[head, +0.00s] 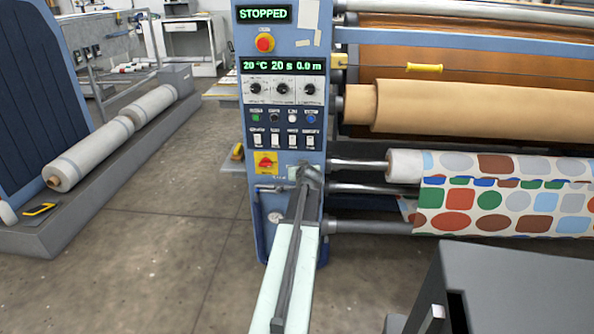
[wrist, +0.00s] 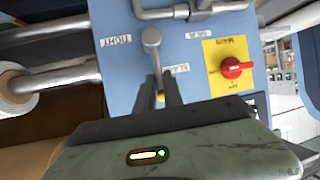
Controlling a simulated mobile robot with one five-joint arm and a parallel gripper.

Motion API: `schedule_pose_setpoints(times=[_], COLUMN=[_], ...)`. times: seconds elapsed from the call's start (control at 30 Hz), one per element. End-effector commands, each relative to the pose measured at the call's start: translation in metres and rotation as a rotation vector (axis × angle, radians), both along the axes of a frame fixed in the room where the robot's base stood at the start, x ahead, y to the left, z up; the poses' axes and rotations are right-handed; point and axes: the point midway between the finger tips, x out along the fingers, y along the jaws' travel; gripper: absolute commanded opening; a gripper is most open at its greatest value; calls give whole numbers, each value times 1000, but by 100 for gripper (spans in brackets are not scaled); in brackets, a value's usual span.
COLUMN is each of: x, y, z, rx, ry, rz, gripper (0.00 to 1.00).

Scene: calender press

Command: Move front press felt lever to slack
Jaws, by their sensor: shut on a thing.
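The front press felt lever (wrist: 152,45) is a grey metal lever with a rounded upper end, on the blue panel in the wrist view. It runs down the picture between my gripper's fingers (wrist: 167,92). The fingers are shut on it, with a bit of yellow showing between them. The TIGHT label (wrist: 117,40) is left of the lever's rounded end; the SLACK label (wrist: 176,69) is to the right of its shaft, beside my right finger. In the head view my gripper (head: 307,172) is at the column's lower right and hides the lever.
A red main switch on a yellow plate (wrist: 233,68) is close to the right of my gripper in the wrist view. A grey pipe handle (wrist: 190,11) sits above. Rollers (head: 358,164) extend right of the column in the head view. Floor (head: 170,225) to the left is clear.

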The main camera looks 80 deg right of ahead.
Motion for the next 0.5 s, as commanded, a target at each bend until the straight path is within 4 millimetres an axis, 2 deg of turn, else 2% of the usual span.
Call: schedule_pose_setpoints(times=[0.37, 0.4, 0.43, 0.5], x=[-7, -8, -8, -10], y=[-3, -3, -3, -4], z=[-2, -2, -2, -1], rx=[7, 7, 7, 6], ry=[4, 3, 4, 3], rz=[-4, -5, -6, -9], gripper=[0, 23, 31, 33])
